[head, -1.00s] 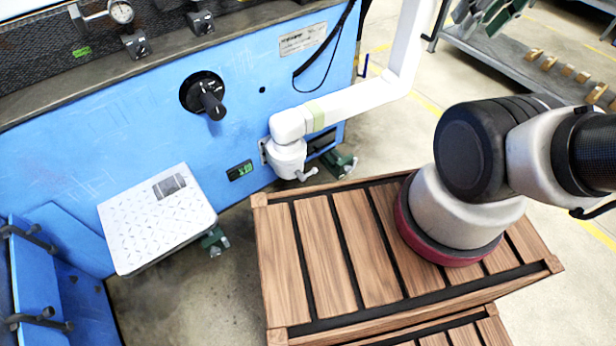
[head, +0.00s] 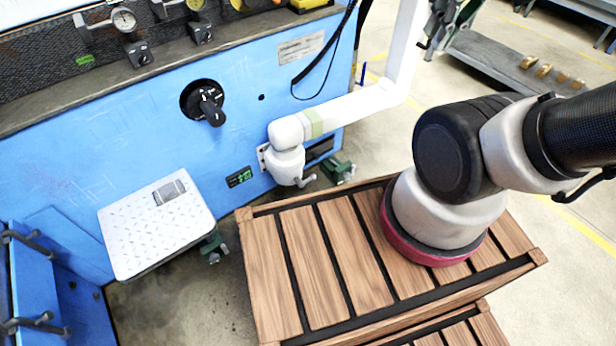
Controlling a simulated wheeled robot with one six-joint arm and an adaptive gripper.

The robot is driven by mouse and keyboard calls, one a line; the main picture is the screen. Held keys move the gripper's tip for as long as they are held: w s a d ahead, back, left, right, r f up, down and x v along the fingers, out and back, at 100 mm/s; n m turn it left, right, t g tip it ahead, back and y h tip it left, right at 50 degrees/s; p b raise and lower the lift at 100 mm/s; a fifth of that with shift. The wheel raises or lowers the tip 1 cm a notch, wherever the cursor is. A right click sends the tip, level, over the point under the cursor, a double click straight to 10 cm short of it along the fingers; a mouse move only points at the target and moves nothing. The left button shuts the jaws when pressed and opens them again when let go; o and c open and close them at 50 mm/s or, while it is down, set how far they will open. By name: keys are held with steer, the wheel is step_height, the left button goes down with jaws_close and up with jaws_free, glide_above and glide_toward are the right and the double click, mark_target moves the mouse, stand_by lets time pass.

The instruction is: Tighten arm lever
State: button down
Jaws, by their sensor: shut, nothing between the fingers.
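The white jointed arm (head: 350,107) is fixed to the lower blue face of the machine and runs right to a white upright. How tight the lever is cannot be told. My own arm rises at the right, well to the right of the lever, and leaves the picture at the right edge. My gripper is not seen, so its place relative to the lever is hidden.
A black knob (head: 209,105) sits on the blue panel (head: 110,130). A green metal foot (head: 338,170) is right of the lever. A grey shelf (head: 505,58) stands at the back right. Some bare floor shows between.

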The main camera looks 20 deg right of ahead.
steer(key=w+a+f+n+g, duration=0.15)
steer(key=w+f, duration=0.25)
steer(key=f, duration=0.4)
steer(key=w+a+f+g+h, duration=0.1)
steer(key=w+a+f+g, duration=0.2)
steer(key=f, duration=0.5)
steer(key=w+a+f+n+g, duration=0.1)
steer(key=w+f+g, duration=0.2)
steer(key=w+f, duration=0.4)
steer(key=w+a+f+n+t, duration=0.1)
steer(key=w+a+f, duration=0.1)
steer(key=f, duration=1.4)
steer(key=w+a+f+t, duration=0.1)
steer(key=a+f, duration=0.1)
steer(key=f, duration=1.5)
steer(key=w+a+f+t+y, duration=0.1)
steer(key=w+a+t, duration=0.2)
steer(key=w, duration=0.8)
steer(key=shift+w+a+f+t+y, duration=0.2)
steer(key=shift+f+t+y, duration=0.15)
steer(key=shift+t, duration=0.3)
steer(key=shift+d, duration=0.1)
step_height(320, 180, down, 14)
steer(key=w+a, duration=0.1)
steer(key=w, duration=0.1)
steer(key=shift+w, duration=0.25)
